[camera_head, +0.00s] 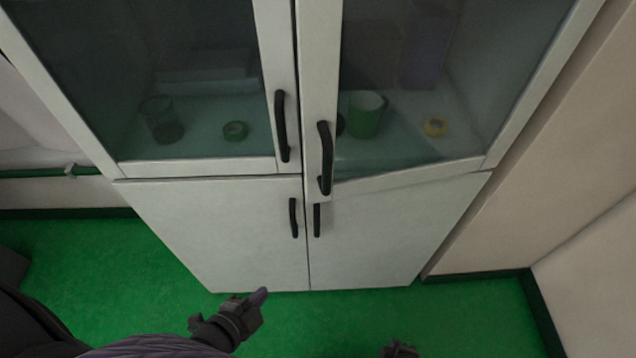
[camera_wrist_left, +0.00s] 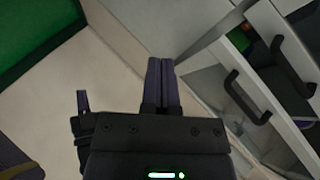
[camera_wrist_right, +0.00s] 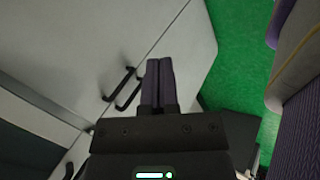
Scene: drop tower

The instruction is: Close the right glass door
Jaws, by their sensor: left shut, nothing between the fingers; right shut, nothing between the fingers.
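The right glass door (camera_head: 320,90) is the upper right door of a white cabinet. It stands slightly ajar, its handle side swung out past the left glass door (camera_head: 279,90). Its black handle (camera_head: 325,158) is upright near its left edge. My left gripper (camera_head: 260,296) is shut and empty, low in front of the cabinet and apart from it; its closed fingers also show in the left wrist view (camera_wrist_left: 162,84). Only a dark bit of my right gripper (camera_head: 398,350) shows at the bottom edge. In the right wrist view its fingers (camera_wrist_right: 158,82) are shut and empty.
The lower cabinet doors (camera_head: 250,240) are shut, with two black handles. A beige wall (camera_head: 540,160) lies to the right. The green floor (camera_head: 470,320) is clear before the cabinet.

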